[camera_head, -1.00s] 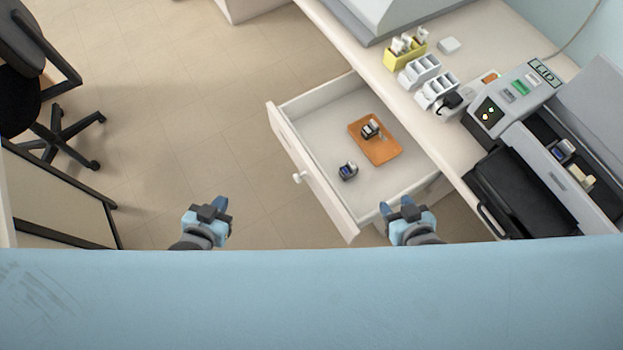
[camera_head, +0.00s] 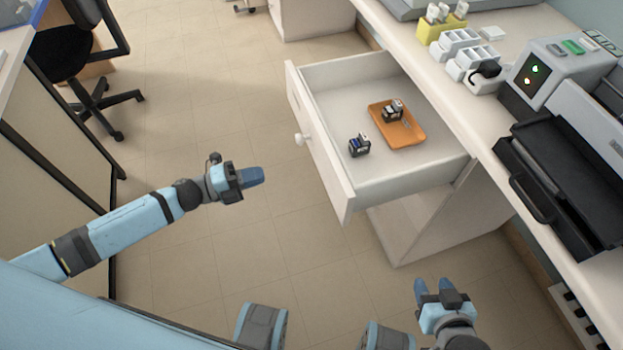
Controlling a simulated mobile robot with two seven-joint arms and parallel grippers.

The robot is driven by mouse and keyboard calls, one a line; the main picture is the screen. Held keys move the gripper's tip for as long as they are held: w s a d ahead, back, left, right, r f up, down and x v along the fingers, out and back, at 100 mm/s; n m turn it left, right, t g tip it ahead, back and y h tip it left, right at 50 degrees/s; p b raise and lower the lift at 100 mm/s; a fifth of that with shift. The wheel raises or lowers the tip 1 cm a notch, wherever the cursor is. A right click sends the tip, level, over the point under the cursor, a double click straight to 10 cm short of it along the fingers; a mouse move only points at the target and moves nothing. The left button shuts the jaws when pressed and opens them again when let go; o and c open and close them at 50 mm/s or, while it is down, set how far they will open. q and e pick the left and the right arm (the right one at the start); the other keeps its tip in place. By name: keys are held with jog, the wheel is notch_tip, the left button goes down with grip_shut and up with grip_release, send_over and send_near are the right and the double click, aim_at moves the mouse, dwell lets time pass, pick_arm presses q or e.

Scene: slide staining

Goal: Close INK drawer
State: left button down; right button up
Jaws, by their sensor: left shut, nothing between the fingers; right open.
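The white drawer (camera_head: 345,180) is pulled out from the counter in the camera_head view, with a round knob (camera_head: 301,139) on its front panel. Inside it lie an orange tray (camera_head: 412,134) with a small dark ink bottle (camera_head: 392,111) on it and another small dark bottle (camera_head: 359,145) on the drawer floor. No label on the drawer is readable. My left gripper (camera_head: 256,177) is shut and empty, left of the drawer front and below the knob in the picture, apart from it. My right gripper (camera_head: 434,285) is open and empty, below the drawer near the cabinet.
The counter (camera_head: 430,75) carries a yellow holder (camera_head: 440,29), white racks (camera_head: 470,55) and a grey machine (camera_head: 550,75) with a black tray (camera_head: 555,185). A black chair (camera_head: 75,60) stands at far left. The floor left of the drawer is clear.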

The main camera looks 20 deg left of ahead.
aim_at(320, 158)
pick_arm(q)
jog(key=x, duration=1.3)
jog(key=shift+w+d, duration=0.1)
jog(key=shift+w, duration=0.15)
jog(key=shift+w+d, duration=0.1)
jog(key=shift+d, duration=0.1)
pick_arm(e)
jog(key=shift+w, duration=0.15)
jog(key=shift+r, duration=0.2)
pick_arm(q)
jog(key=b+x, duration=0.1)
jog(key=x, duration=0.9)
jog(key=shift+w+d, duration=0.1)
jog(key=shift+d, duration=0.05)
jog(key=b+x, duration=0.5)
jog(key=x, duration=1.4)
jog(key=shift+f+b, duration=0.1)
jog(key=shift+b, duration=0.3)
jog(key=shift+w+d, duration=0.4)
jog(key=shift+d, duration=0.05)
jog(key=shift+r, duration=0.35)
pick_arm(e)
jog(key=shift+w+d+f+t+y, duration=0.15)
jog(key=shift+w+f+t+y, duration=0.3)
jog(key=shift+w+f, duration=0.3)
